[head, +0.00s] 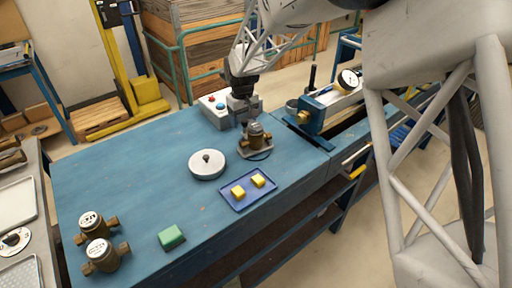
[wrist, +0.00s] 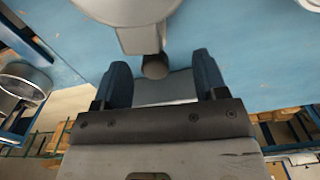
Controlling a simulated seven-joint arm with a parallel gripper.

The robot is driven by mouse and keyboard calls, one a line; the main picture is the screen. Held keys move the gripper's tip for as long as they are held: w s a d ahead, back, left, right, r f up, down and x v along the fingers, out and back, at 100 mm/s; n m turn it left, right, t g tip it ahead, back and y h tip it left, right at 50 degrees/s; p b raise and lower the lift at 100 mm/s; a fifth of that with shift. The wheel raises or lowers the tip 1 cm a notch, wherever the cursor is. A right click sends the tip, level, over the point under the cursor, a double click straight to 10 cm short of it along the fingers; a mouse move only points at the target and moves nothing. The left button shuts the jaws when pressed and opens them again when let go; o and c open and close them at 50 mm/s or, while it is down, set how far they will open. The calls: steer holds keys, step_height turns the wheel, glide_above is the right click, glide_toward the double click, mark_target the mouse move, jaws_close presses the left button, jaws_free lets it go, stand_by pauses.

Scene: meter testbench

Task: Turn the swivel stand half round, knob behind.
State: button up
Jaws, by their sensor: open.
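The swivel stand (head: 257,155) is a small grey stand on the blue bench, carrying a brown-bronze meter (head: 256,136). In the wrist view the stand shows as a pale rounded base (wrist: 125,8) with a short grey arm (wrist: 140,38) ending in a dark knob (wrist: 155,66). My gripper (head: 244,120) is right behind the meter in the head view, pointing down. In the wrist view my gripper (wrist: 160,70) is open, with the knob between its two blue fingertips and a gap on each side. The head view hides the knob.
A control box (head: 209,108) stands left of my gripper. A round white lid-like disc (head: 207,165) and a blue tray (head: 239,203) with two yellow blocks lie nearby. A blue clamp fixture with a gauge (head: 348,79) stands at right. The bench's left middle is clear.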

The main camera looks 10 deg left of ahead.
steer(key=shift+s+a, duration=0.45)
steer(key=shift+a, duration=0.05)
stand_by(1.6)
steer(key=o, duration=0.4)
steer(key=shift+o, duration=0.2)
steer(key=shift+r, duration=2.75)
steer(key=shift+w+d+r, duration=0.3)
steer(key=shift+d+r, duration=0.05)
steer(key=shift+r, duration=0.3)
steer(key=shift+w+d+r, duration=0.25)
steer(key=shift+d+r, duration=0.05)
steer(key=shift+r, duration=0.35)
